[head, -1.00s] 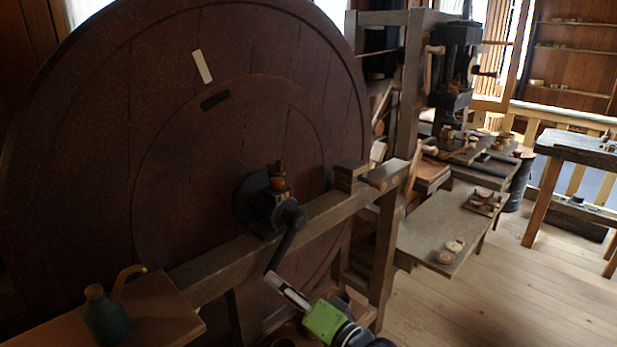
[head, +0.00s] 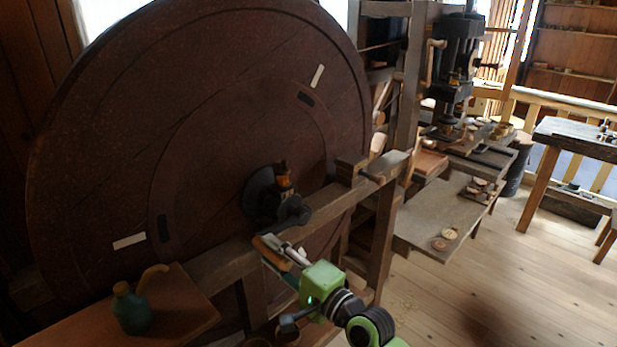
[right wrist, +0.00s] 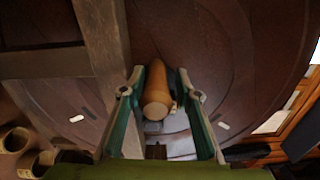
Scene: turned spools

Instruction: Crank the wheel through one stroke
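The large dark wooden wheel (head: 110,150) fills the left of the head view, with pale marks on its face. Its hub (head: 268,195) sits on a wooden beam. The wooden crank handle (head: 271,252) is below the hub, and its rounded end (right wrist: 157,105) faces me in the right wrist view. My right gripper (head: 283,250) is at the handle. The crank arm is mostly hidden. My left gripper is out of view.
A green oil can (head: 133,308) stands on a wooden shelf (head: 185,310) at the lower left. The frame beam (head: 335,203) and post (head: 385,240) are close to my arm. A bench with discs (head: 430,220) stands to the right. Open floor (head: 470,290) lies at the lower right.

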